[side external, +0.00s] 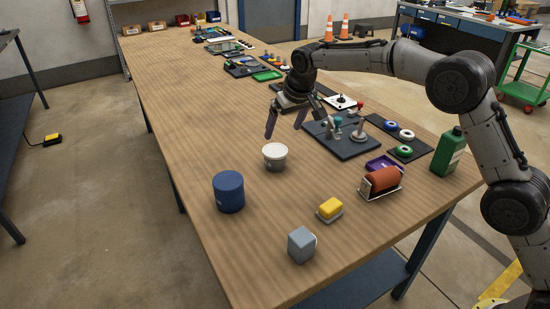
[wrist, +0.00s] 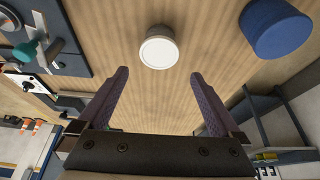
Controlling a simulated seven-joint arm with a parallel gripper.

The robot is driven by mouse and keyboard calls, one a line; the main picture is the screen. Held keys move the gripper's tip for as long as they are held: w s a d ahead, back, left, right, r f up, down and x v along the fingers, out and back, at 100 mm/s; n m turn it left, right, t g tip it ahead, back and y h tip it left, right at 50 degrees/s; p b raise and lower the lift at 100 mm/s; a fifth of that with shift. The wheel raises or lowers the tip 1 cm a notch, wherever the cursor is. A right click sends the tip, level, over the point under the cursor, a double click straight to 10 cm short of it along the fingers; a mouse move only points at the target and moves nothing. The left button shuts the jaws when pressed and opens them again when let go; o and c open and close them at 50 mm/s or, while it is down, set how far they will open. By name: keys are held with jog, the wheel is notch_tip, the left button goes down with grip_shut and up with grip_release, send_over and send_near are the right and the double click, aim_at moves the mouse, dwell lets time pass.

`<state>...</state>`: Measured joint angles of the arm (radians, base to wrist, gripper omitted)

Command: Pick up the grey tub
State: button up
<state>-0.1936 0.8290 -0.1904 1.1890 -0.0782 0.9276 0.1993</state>
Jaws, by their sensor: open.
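The grey tub (side external: 275,163) stands upright on the wooden table, with a white lid on top and a grey body below. It also shows in the wrist view (wrist: 158,52), at the top centre, lid side seen most. My gripper (side external: 285,126) is open and empty, its two purple fingers pointing down above the table, just behind the tub in the side view. In the wrist view my gripper (wrist: 164,90) has its fingers spread wide, with the tub beyond the tips and roughly centred between them. The fingers appear apart from the tub.
A blue cylinder (side external: 229,191) stands left of the tub. A black board with knobs (side external: 340,137) lies to the right. The table's left side is clear.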

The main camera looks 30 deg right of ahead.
aim_at(276, 151)
jog(key=x, duration=1.2)
jog(key=shift+w+d+f, duration=0.1)
jog(key=shift+f, duration=0.05)
jog(key=c, duration=1)
